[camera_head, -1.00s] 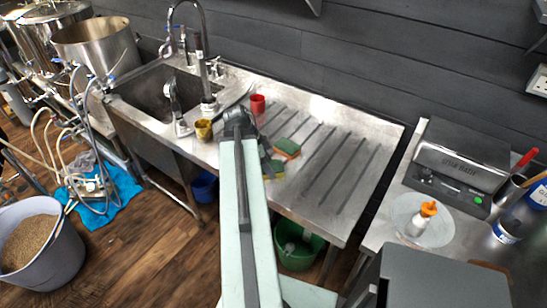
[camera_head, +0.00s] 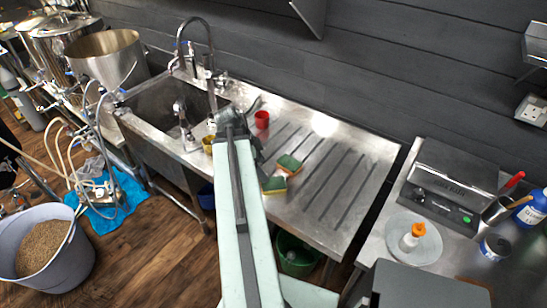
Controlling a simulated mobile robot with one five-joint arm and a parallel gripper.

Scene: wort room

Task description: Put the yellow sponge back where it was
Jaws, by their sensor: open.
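The yellow sponge (camera_head: 275,185), with a green top, lies on the steel drainboard (camera_head: 345,225) near its front edge. A similar sponge with a green top and orange side (camera_head: 289,164) lies just behind it to the right. My gripper (camera_head: 260,165) is open and empty, just up and left of the yellow sponge in the picture. It is small and dark, partly hidden by my arm, and I cannot tell its exact height above the board.
A red cup (camera_head: 262,119) stands behind my gripper. A yellow cup (camera_head: 208,145) is left of my arm, by the sink (camera_head: 160,105). A green bucket (camera_head: 295,255) is under the drainboard. The board's ribbed right side is clear.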

